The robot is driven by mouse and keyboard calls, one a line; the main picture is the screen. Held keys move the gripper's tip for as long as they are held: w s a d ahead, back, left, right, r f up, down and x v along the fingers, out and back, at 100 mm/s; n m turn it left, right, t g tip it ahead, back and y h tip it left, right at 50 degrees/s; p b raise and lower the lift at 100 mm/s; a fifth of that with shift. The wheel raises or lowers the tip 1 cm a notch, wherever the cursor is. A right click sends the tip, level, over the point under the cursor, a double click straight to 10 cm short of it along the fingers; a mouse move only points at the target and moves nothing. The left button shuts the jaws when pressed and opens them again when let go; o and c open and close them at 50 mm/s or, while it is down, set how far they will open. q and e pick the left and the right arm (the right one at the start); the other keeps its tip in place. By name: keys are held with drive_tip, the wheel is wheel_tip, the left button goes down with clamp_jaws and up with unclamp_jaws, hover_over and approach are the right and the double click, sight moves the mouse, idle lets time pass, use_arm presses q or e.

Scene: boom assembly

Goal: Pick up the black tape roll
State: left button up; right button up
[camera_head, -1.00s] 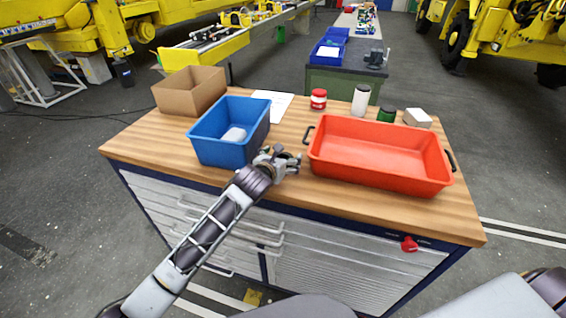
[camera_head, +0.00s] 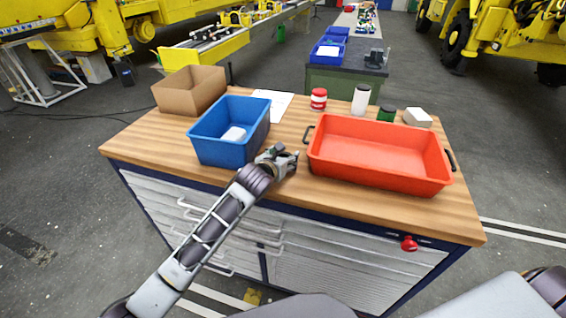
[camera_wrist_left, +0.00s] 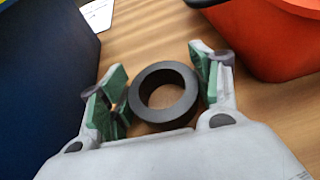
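The black tape roll (camera_wrist_left: 166,92) is a thick dark ring on the wooden worktop, seen in the left wrist view between the green-padded fingers of my left gripper (camera_wrist_left: 162,88). The fingers are apart, one on each side of the roll and very close to it. I see no clear grip on it. In the head view my left gripper (camera_head: 281,158) is low over the front of the worktop, between the blue bin and the red tray. The roll is hidden there. My right gripper is not in view.
The blue bin (camera_head: 212,152) holding a white item stands left of the gripper. The red tray (camera_head: 375,178) is close on its right. A cardboard box (camera_head: 178,98), a red-and-white jar (camera_head: 319,99), a white bottle (camera_head: 361,99) and a green jar (camera_head: 386,114) stand farther back.

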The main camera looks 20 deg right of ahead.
use_arm(q)
drive_tip(key=shift+c, duration=1.3)
drive_tip(key=shift+r, duration=0.1)
wheel_tip(320, 180, up, 10)
idle(0.5)
